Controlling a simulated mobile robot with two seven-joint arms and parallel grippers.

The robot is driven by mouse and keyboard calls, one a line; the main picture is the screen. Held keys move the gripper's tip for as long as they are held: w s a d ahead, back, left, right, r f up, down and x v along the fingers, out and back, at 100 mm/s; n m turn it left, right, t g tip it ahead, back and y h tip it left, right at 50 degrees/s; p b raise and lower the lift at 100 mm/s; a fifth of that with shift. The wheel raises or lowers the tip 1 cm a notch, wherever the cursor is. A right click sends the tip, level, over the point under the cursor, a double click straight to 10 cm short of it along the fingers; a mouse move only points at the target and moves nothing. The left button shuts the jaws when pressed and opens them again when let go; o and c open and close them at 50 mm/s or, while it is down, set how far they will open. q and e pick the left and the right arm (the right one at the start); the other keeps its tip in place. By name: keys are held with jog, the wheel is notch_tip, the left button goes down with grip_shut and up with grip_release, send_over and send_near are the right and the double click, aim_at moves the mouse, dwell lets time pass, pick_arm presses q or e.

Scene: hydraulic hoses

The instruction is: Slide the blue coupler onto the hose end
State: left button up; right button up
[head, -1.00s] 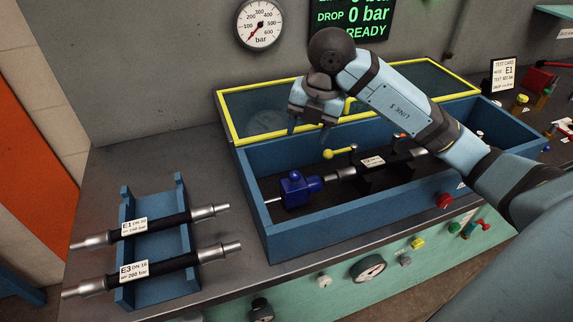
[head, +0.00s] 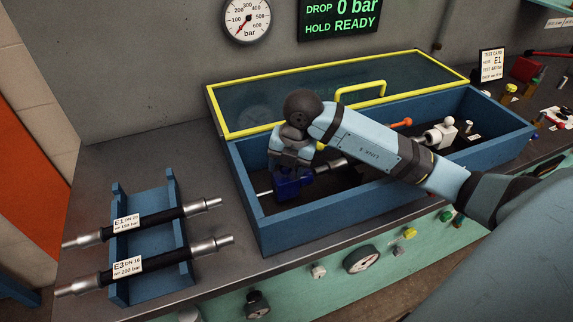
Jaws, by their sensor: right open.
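The blue coupler (head: 291,188) sits low at the left end of the blue test box, partly covered by my gripper. My right gripper (head: 290,171) is open and reaches down over the coupler from above. I cannot tell whether its fingers touch it. The silver hose end (head: 330,165) lies just right of the coupler inside the box. The rest of that hose is mostly hidden under my right arm. Whether coupler and hose end touch is hidden. My left gripper is out of view.
The blue box (head: 345,213) has raised walls and an open yellow-framed lid (head: 340,90) behind it. A white fitting (head: 440,134) and an orange knob (head: 402,122) are at its right. A blue rack (head: 148,270) at left holds hoses E1 (head: 165,217) and E3 (head: 170,260).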

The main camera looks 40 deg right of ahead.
grip_shut()
jog(key=d, duration=0.1)
jog(key=s+d, duration=0.1)
jog(key=d, duration=0.1)
jog(key=shift+d+b, duration=0.3)
jog(key=shift+b, duration=0.05)
jog(key=shift+d, duration=0.1)
jog(key=shift+w, duration=0.1)
jog(key=shift+c, duration=0.9)
grip_release()
jog(key=shift+o, duration=0.9)
jog(key=shift+d, duration=0.15)
